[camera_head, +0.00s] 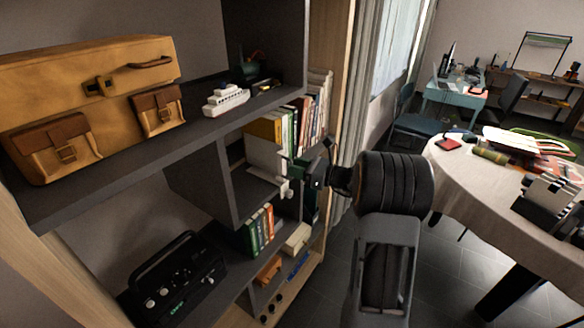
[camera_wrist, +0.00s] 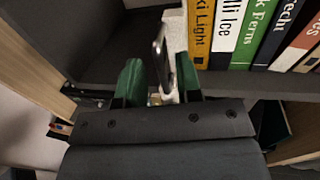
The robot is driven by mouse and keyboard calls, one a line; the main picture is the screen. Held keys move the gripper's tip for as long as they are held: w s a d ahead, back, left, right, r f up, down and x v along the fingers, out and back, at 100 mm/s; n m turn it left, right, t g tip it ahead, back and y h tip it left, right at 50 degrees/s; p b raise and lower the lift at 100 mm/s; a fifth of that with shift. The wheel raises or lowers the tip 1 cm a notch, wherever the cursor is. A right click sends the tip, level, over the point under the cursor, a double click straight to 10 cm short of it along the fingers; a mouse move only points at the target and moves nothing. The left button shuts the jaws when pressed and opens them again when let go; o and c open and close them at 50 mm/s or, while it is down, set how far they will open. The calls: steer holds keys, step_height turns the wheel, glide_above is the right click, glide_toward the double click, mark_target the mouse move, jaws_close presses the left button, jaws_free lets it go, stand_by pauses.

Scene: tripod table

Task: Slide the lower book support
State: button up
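My gripper (camera_head: 304,172) reaches into the bookshelf from the right in the head view, near the shelf edge below the upright books. In the wrist view, the green fingers of my gripper (camera_wrist: 160,75) are apart, with a pale upright piece, seemingly the book support (camera_wrist: 174,35), and a thin metal loop (camera_wrist: 159,55) showing between and beyond them. I cannot tell whether either finger touches it. The upright books (camera_wrist: 235,35) stand just right of the pale piece.
Dark shelves hold a tan case (camera_head: 90,85), a white toy ship (camera_head: 226,99) and a black radio (camera_head: 178,278). More books (camera_head: 259,228) stand on a lower shelf. A round table (camera_head: 470,195) with clutter stands right. Floor shows between them.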

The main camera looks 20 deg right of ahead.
steer(key=b+v, duration=0.1)
steer(key=v, duration=1)
steer(key=shift+s+d+b, duration=0.15)
steer(key=shift+s+b, duration=0.05)
steer(key=shift+b, duration=0.15)
steer(key=s+a+f+n+g+h, duration=0.5)
steer(key=s+a+f+n+g, duration=0.35)
steer(key=f+n, duration=0.2)
steer(key=s+a+r+n+h, duration=0.6)
steer(key=s+a+n, duration=0.3)
steer(key=n, duration=0.7)
steer(key=shift+s+a+r+n+h, duration=0.15)
steer(key=shift+a+r+n+h, duration=0.2)
steer(key=shift+a+h, duration=0.45)
steer(key=shift+d+g, duration=0.15)
steer(key=shift+g, duration=0.1)
